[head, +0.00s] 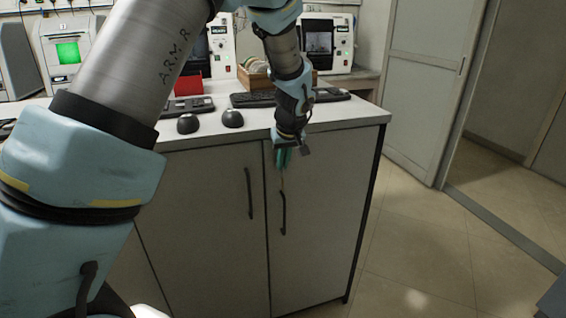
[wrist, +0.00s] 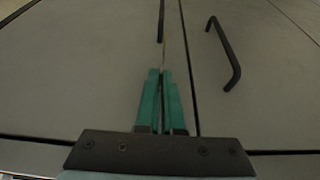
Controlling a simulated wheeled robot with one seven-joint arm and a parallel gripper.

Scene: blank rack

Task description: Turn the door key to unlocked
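A grey cabinet door (head: 318,225) with a black vertical handle (head: 283,212) faces me below the white counter. My gripper (head: 283,158) is at the upper part of this door, close to the seam with the door on its left and just above the handle. In the wrist view its teal fingers (wrist: 162,85) are close together with a narrow gap, pointing at the cabinet front beside the seam.
A second handle (head: 250,193) is on the neighbouring door to the left. The counter (head: 350,112) overhangs just above my gripper and carries black mice (head: 232,118), keyboards and machines. Open tiled floor (head: 425,240) lies to the right, by a pale door (head: 425,85).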

